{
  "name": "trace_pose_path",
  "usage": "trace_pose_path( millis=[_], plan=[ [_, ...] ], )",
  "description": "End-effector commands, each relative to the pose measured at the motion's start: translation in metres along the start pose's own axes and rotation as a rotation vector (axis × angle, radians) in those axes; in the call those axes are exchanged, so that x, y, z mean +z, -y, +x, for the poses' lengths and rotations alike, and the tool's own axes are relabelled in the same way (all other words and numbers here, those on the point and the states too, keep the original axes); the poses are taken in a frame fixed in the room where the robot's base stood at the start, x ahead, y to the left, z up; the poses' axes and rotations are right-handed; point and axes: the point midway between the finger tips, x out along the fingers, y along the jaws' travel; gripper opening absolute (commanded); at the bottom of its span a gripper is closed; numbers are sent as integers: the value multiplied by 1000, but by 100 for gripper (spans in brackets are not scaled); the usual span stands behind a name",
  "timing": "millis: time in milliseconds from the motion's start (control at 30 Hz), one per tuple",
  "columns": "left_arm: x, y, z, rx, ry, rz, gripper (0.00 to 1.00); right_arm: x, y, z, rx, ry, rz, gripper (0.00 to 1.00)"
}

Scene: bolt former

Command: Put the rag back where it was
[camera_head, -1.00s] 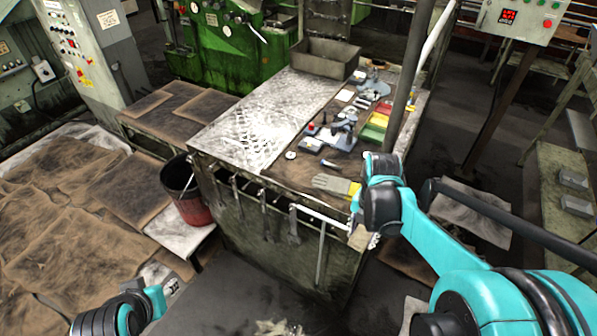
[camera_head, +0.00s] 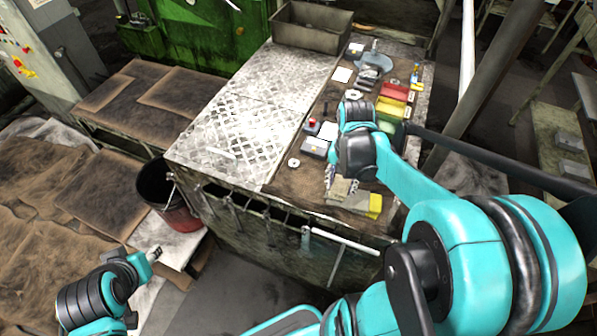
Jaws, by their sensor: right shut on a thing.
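My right gripper (camera_head: 341,188) is shut on the rag (camera_head: 343,188), a small beige-grey piece of cloth partly hidden by the fingers. It is above the front part of the workbench top, over the grey and yellow glove (camera_head: 374,206). I cannot tell whether the rag touches the glove or the bench. My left gripper (camera_head: 153,253) is at lower left, away from the bench; its jaw opening is unclear.
The workbench (camera_head: 245,125) carries a metal tray (camera_head: 312,24), small tools and red and yellow bins (camera_head: 394,95). A rail (camera_head: 345,241) and hanging wrenches line its front edge. A bucket (camera_head: 170,200) stands left of it.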

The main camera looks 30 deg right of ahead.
Motion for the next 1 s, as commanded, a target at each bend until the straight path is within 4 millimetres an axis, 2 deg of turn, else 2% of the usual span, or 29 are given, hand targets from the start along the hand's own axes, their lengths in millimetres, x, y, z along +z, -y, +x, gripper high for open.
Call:
trace_pose_path(
  millis=[167,400,500,733,1000],
  plan=[
    [6,0,8,0,1,0,40,10,-30,21,0,0,-6,0],
    [13,0,17,0,0,0,40,29,-83,54,0,0,-4,0],
    [14,0,19,0,0,0,40,34,-98,63,0,0,-2,0],
    [16,0,21,0,0,0,40,38,-109,74,0,0,-1,0],
    [22,0,30,0,0,0,40,38,-108,110,0,0,0,0]
  ],
)
